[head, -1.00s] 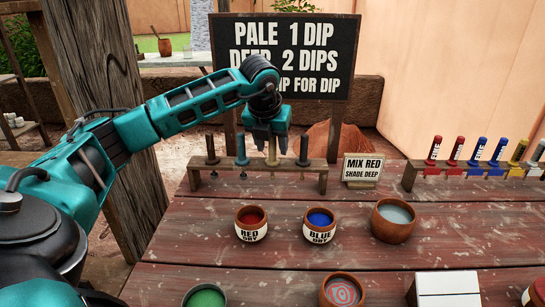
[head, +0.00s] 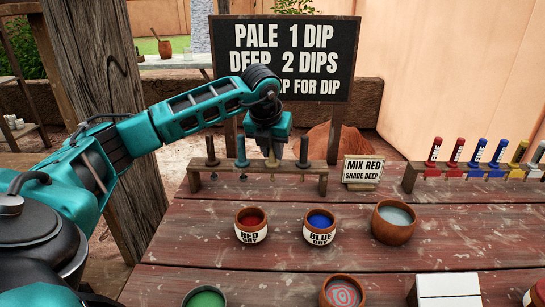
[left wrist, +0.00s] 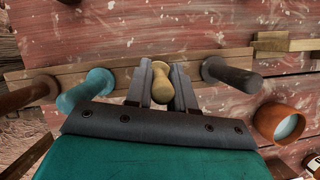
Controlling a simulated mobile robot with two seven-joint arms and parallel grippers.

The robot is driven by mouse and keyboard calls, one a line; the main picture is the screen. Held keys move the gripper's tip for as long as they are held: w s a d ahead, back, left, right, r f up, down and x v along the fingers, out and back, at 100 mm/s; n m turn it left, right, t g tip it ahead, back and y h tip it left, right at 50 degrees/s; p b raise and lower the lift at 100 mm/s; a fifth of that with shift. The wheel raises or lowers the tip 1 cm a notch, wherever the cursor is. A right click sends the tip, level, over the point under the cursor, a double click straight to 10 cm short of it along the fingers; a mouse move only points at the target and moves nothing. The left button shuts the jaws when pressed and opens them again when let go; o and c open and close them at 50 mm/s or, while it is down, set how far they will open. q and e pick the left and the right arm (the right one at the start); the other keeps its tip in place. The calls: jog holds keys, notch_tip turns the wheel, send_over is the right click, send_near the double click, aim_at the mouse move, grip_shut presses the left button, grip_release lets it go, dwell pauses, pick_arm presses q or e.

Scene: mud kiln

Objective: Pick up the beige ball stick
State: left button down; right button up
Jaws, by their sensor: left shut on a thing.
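The beige ball stick (head: 271,162) stands upright in the wooden rack (head: 310,180), between a teal stick (head: 241,151) and a dark grey stick (head: 304,150). A dark brown stick (head: 211,150) is at the rack's left end. My left gripper (head: 270,150) comes down from above and is shut on the beige stick's upper part. The left wrist view shows its rounded beige top (left wrist: 161,77) between the two grey fingers (left wrist: 161,90). The stick's lower end is hard to make out. My right gripper is not in view.
Red (head: 251,232) and blue (head: 320,232) dye pots and a bowl of pale liquid (head: 394,225) stand in front of the rack. A "MIX RED SHADE DEEP" sign (head: 362,170) is right of it. A large black sign (head: 285,60) rises behind my gripper.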

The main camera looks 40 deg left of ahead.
pick_arm(q)
jog(key=shift+r, duration=0.5)
notch_tip(320, 180, up, 19)
jog(key=p, duration=0.3)
jog(key=shift+p, duration=0.4)
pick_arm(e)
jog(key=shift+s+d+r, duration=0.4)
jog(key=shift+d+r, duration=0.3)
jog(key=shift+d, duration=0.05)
pick_arm(q)
jog(key=shift+p, duration=0.35)
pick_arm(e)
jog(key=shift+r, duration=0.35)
